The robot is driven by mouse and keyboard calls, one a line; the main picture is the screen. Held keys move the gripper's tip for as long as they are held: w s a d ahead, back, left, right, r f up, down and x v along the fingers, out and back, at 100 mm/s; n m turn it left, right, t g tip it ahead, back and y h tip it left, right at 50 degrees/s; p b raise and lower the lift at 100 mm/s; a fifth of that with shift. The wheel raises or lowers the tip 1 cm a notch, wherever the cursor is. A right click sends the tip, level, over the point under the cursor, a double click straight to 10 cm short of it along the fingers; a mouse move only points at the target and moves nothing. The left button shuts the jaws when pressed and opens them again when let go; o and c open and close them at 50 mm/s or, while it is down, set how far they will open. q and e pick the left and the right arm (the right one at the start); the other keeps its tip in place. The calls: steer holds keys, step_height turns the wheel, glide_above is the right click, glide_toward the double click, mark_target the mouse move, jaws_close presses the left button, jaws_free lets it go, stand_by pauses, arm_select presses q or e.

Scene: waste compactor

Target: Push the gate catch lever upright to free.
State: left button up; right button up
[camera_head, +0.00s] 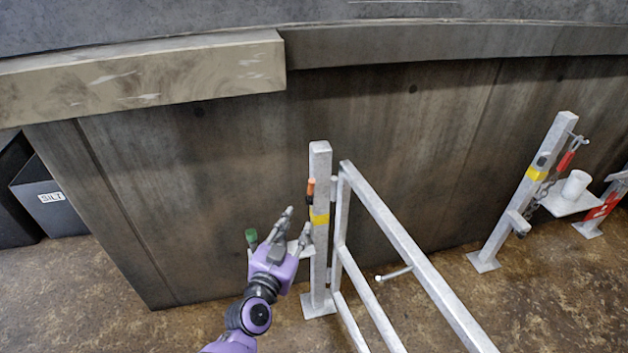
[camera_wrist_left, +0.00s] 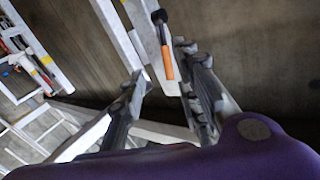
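A grey metal gate post (camera_head: 320,250) carries a small orange-and-black handle (camera_head: 310,188) on its left side, above a yellow band. This handle is lever-like, but I cannot be sure it is the catch lever. It also shows in the left wrist view (camera_wrist_left: 166,62), its orange end towards the gripper. My left gripper (camera_head: 297,222) is open and empty, just left of the post and below the handle. In the left wrist view, the open fingers (camera_wrist_left: 163,72) frame the orange end; contact is not visible. My right gripper is not in view.
The barred gate (camera_head: 400,240) runs from the post towards the lower right, with a thin rod (camera_head: 393,273) sticking out. A green-topped item (camera_head: 251,238) stands left of my gripper. A second post (camera_head: 530,190) and white cup (camera_head: 576,186) are at right. A dark wall stands behind.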

mark_target(311, 187)
arm_select(q)
steer(key=shift+t, duration=0.3)
steer(key=w+r, duration=0.1)
steer(key=w, duration=0.2)
steer(key=w+d+r, duration=0.1)
steer(key=w, duration=0.1)
steer(key=w+d+r, duration=0.1)
steer(key=w, duration=0.2)
steer(key=shift+w+d+r, duration=0.15)
steer(key=shift+w+r, duration=0.15)
steer(key=shift+w+b, duration=0.3)
steer(key=shift+w, duration=0.1)
steer(key=shift+w+d, duration=0.1)
steer(key=shift+w, duration=0.2)
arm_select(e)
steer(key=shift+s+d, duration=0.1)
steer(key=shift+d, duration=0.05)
arm_select(q)
jaws_close()
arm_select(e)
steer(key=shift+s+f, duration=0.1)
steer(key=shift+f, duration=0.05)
